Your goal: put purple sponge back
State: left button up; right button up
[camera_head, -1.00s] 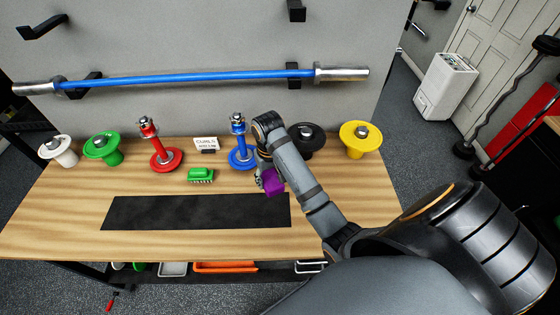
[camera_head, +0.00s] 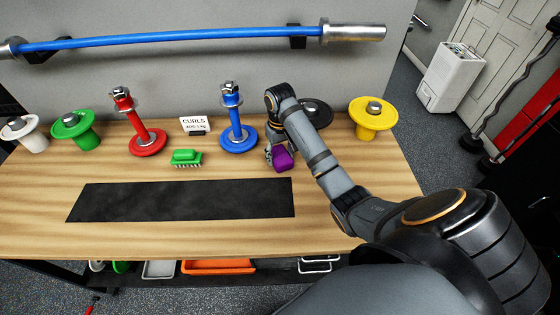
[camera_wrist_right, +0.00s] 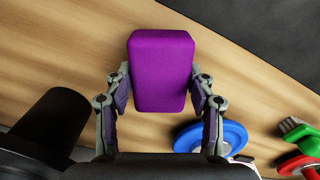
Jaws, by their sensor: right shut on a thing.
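The purple sponge (camera_head: 282,159) is a small block at the right half of the wooden table, just right of the blue weight stand. My right gripper (camera_head: 270,154) is shut on it. In the right wrist view the purple sponge (camera_wrist_right: 161,70) sits between the two fingers of my right gripper (camera_wrist_right: 160,95), with wood behind it. I cannot tell whether it touches the table. My left gripper is not in view.
A blue stand (camera_head: 238,135), red stand (camera_head: 147,140) and green brush (camera_head: 186,158) stand left of the sponge. A black plate holder (camera_head: 316,112) and yellow one (camera_head: 373,115) stand right. A black mat (camera_head: 180,201) lies clear in front.

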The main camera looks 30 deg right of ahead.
aim_at(280, 154)
jog(key=shift+p, duration=0.4)
jog(key=o, duration=0.8)
jog(key=shift+f, duration=0.1)
jog(key=o, duration=0.3)
pick_arm(q)
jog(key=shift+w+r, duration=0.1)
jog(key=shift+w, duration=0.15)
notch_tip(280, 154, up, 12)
jog(key=p, duration=1.1)
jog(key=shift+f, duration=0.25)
pick_arm(e)
notch_tip(280, 154, up, 12)
jog(key=shift+r, duration=0.2)
